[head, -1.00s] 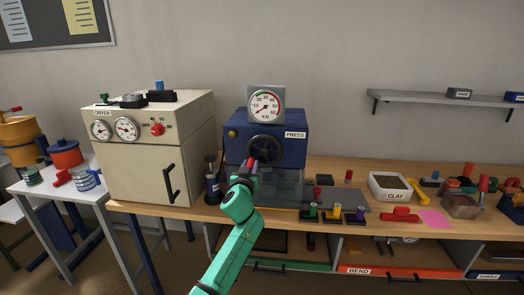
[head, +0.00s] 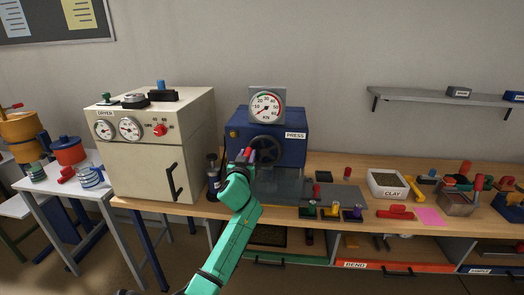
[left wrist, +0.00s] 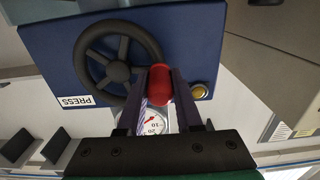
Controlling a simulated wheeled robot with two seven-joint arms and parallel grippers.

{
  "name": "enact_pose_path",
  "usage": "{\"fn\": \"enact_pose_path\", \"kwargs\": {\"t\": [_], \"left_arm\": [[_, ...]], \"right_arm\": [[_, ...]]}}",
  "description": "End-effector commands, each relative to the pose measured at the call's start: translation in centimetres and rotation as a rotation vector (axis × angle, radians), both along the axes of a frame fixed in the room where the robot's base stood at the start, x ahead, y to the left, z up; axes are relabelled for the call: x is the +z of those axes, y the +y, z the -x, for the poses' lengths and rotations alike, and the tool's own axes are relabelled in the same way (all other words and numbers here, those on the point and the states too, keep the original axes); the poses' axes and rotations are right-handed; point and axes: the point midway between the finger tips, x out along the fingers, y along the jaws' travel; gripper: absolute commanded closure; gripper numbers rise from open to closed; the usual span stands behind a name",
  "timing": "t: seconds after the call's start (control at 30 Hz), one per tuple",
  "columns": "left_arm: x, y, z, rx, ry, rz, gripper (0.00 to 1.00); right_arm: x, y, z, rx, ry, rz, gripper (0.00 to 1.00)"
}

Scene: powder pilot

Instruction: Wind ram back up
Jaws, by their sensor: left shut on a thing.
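The blue press (head: 295,150) stands at the back of the bench, with a dark spoked handwheel (head: 267,150) on its front. In the left wrist view the handwheel (left wrist: 92,77) appears upside down with the press. My left gripper (head: 248,155) is at the wheel's left side. It is shut on the wheel's red handle (left wrist: 158,85), which sits between its fingers. A round kN gauge (head: 266,106) tops the press; its exact reading is too small to tell. The ram is not clearly visible behind the clear guard (head: 285,185) and my arm. My right gripper is not in view.
A cream dryer (head: 150,165) stands close on the left, with a dark cylinder (head: 213,175) between it and the press. Several small coloured tools, a clay tray (head: 388,184) and a pink note (head: 430,217) lie to the right. A shelf (head: 440,99) hangs above.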

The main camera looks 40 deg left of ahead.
Motion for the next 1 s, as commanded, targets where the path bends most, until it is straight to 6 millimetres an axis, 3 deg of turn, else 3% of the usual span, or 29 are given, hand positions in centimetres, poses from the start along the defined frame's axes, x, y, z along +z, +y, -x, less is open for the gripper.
{"fn": "enact_pose_path", "kwargs": {"t": [0.03, 0.1, 0.47, 0.77, 1.0], "left_arm": [[1.7, -0.4, -0.3, -0.009, -0.009, -0.005, 1.00], [2.3, -0.5, -0.4, -0.009, -0.009, -0.005, 1.00], [2.1, -0.7, -0.5, -0.009, -0.005, -0.004, 1.00], [4.1, -2.5, -1.8, -0.011, -0.004, 0.001, 1.00], [3.9, -2.6, -2.0, -0.010, 0.001, 0.001, 1.00]], "right_arm": [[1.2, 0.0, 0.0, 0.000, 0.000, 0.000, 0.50], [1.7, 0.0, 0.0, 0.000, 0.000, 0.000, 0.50], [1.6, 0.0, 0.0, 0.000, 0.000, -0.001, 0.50], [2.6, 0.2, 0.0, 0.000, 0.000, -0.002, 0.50], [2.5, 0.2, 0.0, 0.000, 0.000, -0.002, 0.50]]}}
